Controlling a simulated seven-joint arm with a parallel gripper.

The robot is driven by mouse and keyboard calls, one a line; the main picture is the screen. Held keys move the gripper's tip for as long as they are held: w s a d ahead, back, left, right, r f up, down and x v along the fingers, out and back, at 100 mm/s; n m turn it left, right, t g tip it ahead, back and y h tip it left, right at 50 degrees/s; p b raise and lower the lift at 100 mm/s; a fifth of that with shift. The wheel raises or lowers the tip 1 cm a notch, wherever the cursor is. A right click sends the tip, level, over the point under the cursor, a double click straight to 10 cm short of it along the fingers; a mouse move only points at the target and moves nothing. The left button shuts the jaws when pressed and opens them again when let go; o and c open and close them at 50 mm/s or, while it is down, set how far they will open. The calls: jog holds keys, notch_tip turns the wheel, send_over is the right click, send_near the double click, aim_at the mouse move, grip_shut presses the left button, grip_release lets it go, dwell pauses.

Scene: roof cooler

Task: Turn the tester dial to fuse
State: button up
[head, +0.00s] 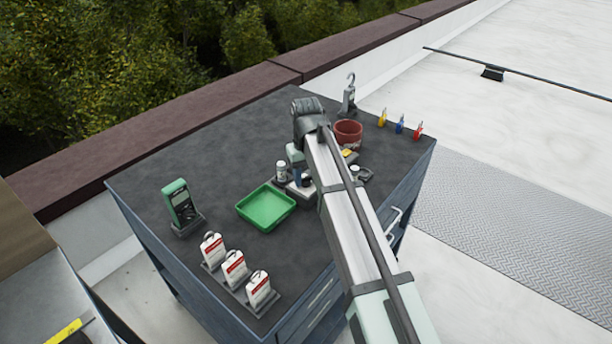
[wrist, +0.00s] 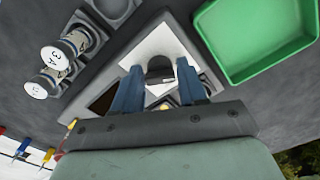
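The tester (head: 180,203) is a green handheld meter with a dark face, standing tilted in a dark stand at the left of the bench in the head view. Its dial is too small there to read, and the tester does not show in the wrist view. My gripper (head: 300,178) is pointing down over the middle of the bench, right of the green tray and well away from the tester. In the wrist view my gripper (wrist: 160,92) has its two blue fingers apart, over a white plate (wrist: 160,45) with a dark rounded shape between them. I cannot tell whether they touch it.
A green tray (head: 248,214) lies between tester and gripper. White-and-red tags (head: 234,264) stand along the front left edge. A red pot (head: 348,127), a hook scale (head: 349,97) and coloured padlocks (head: 400,124) are at the back right. Labelled cylinders (wrist: 50,72) stand near the gripper. The back left is clear.

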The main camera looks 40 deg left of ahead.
jog(key=c, duration=0.7)
jog(key=m, duration=0.3)
jog(key=shift+m, duration=2.3)
jog(key=o, duration=1.1)
jog(key=shift+c, duration=0.2)
